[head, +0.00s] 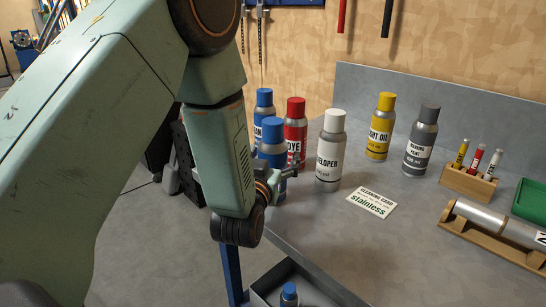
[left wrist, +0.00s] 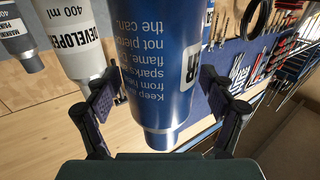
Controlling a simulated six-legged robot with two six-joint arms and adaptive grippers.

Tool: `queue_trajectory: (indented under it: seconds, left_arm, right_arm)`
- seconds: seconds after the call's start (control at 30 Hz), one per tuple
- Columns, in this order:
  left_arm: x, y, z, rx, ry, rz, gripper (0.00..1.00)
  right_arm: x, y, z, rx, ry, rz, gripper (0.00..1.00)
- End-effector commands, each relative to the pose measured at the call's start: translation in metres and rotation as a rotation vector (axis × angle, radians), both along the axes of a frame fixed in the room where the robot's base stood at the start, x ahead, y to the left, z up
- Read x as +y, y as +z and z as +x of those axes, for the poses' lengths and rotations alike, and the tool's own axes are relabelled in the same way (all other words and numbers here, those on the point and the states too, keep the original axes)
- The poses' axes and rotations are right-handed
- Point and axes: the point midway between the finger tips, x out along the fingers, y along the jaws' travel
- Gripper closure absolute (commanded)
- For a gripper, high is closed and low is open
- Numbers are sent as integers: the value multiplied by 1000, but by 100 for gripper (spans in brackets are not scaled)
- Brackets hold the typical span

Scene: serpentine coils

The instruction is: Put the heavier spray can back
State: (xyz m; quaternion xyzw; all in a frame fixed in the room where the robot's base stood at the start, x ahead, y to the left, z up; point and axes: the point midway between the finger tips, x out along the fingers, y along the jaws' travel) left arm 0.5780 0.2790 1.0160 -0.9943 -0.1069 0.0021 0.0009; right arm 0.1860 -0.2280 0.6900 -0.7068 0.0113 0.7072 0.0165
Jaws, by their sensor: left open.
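A blue spray can (head: 271,150) stands on the grey bench, partly hidden by my left arm. My left gripper (head: 280,180) is beside it, mostly hidden behind my arm in the head view. In the left wrist view, which is upside down, the open fingers of my left gripper (left wrist: 160,92) lie on either side of a blue can (left wrist: 165,65). I cannot tell whether they touch it. A second blue can (head: 264,103) stands behind. Another blue-capped can (head: 289,294) is in an open grey bin (head: 262,290) below the bench edge. My right gripper is out of view.
A red can (head: 295,122), white developer can (head: 331,150), yellow oil can (head: 380,128) and grey paint can (head: 421,140) stand close by. A "stainless" card (head: 371,202) lies in front. A marker block (head: 469,183) and a metal cylinder on a wooden cradle (head: 490,240) are at right.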

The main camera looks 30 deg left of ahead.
Motion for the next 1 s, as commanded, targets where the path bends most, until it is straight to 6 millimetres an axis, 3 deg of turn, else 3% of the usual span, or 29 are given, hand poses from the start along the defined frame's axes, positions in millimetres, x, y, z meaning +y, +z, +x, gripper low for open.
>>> queue_trajectory:
  seconds: [0.3,0.47,0.77,1.0]
  left_arm:
    - [-1,4,-2,1,-1,1,17]
    - [-7,2,-27,4,-3,2,17]
    - [-21,2,-89,4,-5,6,17]
    - [-23,5,-107,4,1,1,17]
  right_arm:
    - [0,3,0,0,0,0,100]
    - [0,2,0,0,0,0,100]
    - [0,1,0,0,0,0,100]
    - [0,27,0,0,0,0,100]
